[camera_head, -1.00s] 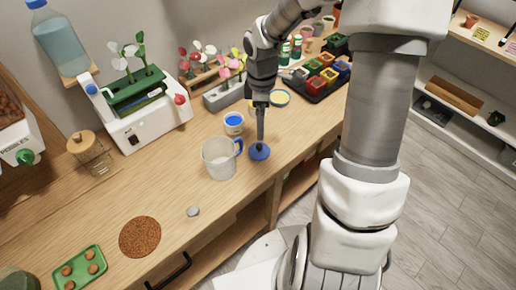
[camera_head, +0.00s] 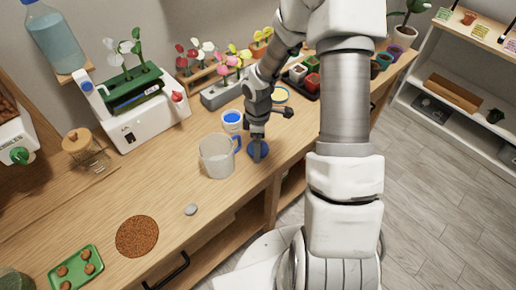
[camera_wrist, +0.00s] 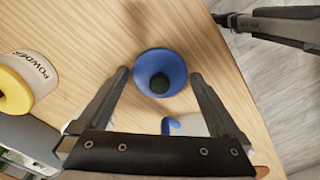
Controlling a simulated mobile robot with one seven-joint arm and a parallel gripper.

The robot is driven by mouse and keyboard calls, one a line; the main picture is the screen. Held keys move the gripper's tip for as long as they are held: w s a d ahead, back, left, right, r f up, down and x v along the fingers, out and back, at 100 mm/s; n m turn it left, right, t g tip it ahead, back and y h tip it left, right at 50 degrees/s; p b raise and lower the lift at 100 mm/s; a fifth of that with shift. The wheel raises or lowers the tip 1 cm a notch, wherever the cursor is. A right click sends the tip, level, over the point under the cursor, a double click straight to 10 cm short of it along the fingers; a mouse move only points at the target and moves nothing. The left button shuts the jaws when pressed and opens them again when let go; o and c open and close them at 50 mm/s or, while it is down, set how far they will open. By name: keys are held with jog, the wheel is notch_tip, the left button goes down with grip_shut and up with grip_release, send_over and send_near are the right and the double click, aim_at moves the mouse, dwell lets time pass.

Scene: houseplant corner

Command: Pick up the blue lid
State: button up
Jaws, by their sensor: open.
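The blue lid (camera_head: 264,151) lies on the wooden table near its front edge, just right of the clear mug. In the wrist view the lid (camera_wrist: 150,67) is a round blue disc with a dark knob (camera_wrist: 160,83) at its middle. My gripper (camera_wrist: 160,75) is open, its two fingers on either side of the knob and over the lid. In the head view my gripper (camera_head: 257,155) is at the lid and hides part of it. I cannot tell whether the fingers touch the lid.
The clear mug with a blue handle (camera_head: 216,157) stands close to the left of the lid. A white cup with blue contents (camera_head: 232,119) is behind it. A yellow-topped powder jar (camera_wrist: 25,82) shows in the wrist view. A grey stone (camera_head: 191,209) and brown round mat (camera_head: 137,236) lie left.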

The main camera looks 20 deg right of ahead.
jog(key=c, duration=1.1)
jog(key=shift+r, duration=0.1)
